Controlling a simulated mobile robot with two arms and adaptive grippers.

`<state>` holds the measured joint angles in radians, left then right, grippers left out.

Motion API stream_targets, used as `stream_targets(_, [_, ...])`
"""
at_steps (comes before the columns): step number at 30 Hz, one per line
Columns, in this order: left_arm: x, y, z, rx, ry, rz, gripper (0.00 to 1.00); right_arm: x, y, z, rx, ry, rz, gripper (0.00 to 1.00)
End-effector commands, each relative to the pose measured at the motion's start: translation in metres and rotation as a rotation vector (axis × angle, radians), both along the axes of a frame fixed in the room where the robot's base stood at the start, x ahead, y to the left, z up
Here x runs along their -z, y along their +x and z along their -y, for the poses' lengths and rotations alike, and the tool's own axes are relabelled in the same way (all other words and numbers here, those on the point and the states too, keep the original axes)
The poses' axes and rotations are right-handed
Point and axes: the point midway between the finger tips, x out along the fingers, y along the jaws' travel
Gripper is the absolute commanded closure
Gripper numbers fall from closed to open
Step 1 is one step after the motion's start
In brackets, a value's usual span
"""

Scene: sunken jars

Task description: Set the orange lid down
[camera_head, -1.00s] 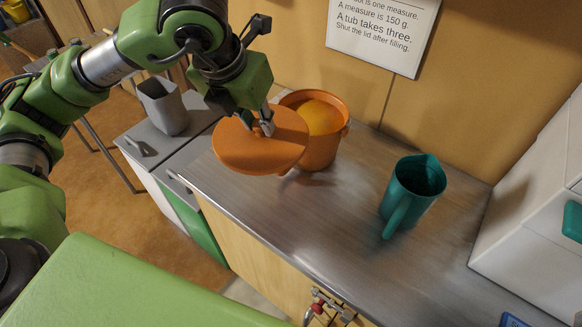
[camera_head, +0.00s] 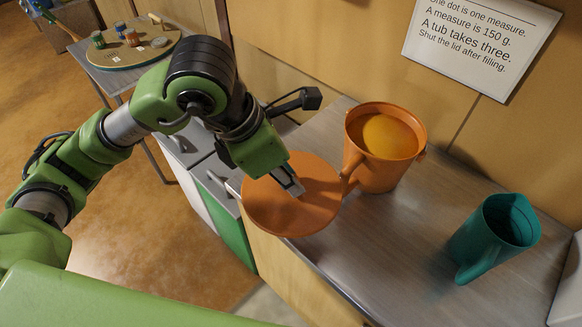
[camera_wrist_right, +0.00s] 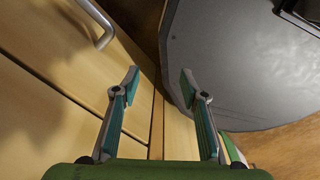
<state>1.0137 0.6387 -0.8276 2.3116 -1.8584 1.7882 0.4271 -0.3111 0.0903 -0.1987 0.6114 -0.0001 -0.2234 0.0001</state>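The orange lid (camera_head: 277,213) is a flat round disc in the head view, left of the orange tub (camera_head: 373,175). My left gripper (camera_head: 289,182) is shut on the lid's upper side. The lid overlaps the counter's front edge in the picture and looks held up; any gap beneath it is hidden. The tub stands upright and uncovered on the metal counter (camera_head: 400,228), with a yellow-orange content (camera_head: 389,137) inside. My right gripper (camera_wrist_right: 160,80) shows only in the right wrist view, open and empty, its two fingers apart near wooden drawer fronts.
A teal jug (camera_head: 490,240) stands to the right on the counter. Bare counter lies between it and the tub. A sign (camera_head: 482,40) hangs on the wall. A drawer handle (camera_wrist_right: 100,28) shows in the wrist view.

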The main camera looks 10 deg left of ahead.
Motion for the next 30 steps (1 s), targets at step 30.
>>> stream_targets(30, [0.114,0.098,-0.037,0.000,0.000,0.001,1.00,-0.050,0.014,-0.009,0.001,0.011,0.021,0.60])
